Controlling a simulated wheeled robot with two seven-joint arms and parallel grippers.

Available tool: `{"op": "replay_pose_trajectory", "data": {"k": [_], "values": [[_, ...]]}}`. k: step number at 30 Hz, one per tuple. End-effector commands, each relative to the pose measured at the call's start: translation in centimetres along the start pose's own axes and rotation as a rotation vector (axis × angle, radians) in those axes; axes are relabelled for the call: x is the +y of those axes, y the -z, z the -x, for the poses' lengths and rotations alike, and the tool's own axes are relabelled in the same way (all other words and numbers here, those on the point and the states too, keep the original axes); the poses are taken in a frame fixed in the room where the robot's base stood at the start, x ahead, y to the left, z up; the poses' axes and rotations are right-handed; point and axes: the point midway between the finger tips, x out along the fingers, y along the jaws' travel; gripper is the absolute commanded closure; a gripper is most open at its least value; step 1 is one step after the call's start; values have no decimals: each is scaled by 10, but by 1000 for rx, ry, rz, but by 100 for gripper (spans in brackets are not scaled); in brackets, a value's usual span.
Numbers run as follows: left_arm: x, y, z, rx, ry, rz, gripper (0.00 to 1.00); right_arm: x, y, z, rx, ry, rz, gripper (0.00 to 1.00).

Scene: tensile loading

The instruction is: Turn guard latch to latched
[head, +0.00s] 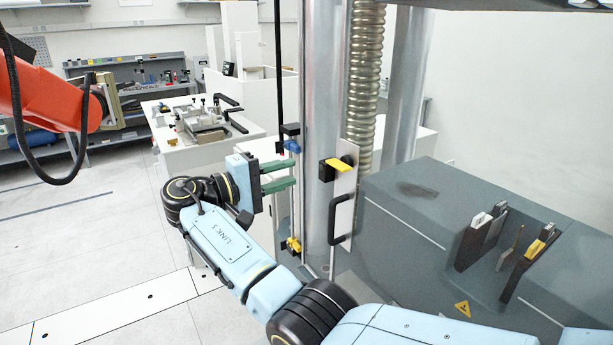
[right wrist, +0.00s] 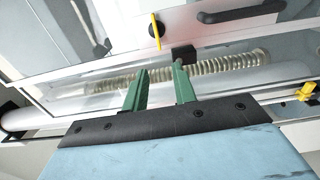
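The guard latch (head: 339,164) is a yellow bar on a small black block, set on a pale upright strip beside the metal column. Its yellow bar lies roughly level in the head view. It also shows in the right wrist view, where the yellow bar (right wrist: 156,32) is beyond the fingertips. My right gripper (head: 294,171) has green fingers, apart and empty, pointing toward the column, left of the latch in the head view. The fingers show open in the right wrist view (right wrist: 160,68) too, with no visible grip on the latch. My left gripper is not in view.
A black handle (head: 343,219) sits below the latch. A blue fitting (head: 292,146) and a yellow fitting (head: 293,246) are near the column's left side. A grey block with slotted tools (head: 500,240) stands right. An orange arm (head: 50,98) and a white bench (head: 175,150) are left.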

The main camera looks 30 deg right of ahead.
Motion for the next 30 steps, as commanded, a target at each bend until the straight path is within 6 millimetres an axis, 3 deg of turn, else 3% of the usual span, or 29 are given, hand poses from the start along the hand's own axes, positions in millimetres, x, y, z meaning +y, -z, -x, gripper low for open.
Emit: {"op": "replay_pose_trajectory", "data": {"k": [3, 7, 23, 26, 29, 30], "values": [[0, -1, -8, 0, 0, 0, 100, -2, 0, 19, 2, 1, 0, 73], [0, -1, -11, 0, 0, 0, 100, 0, 0, 30, 0, 1, -1, 73], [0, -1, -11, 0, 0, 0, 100, 0, 0, 32, 0, 1, 0, 73], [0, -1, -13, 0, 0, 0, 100, -15, 3, 30, 18, 10, 23, 73], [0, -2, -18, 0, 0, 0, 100, -58, 11, 23, 75, 43, 86, 73], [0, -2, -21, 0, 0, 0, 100, -83, 14, 19, 108, 64, 120, 73]]}}
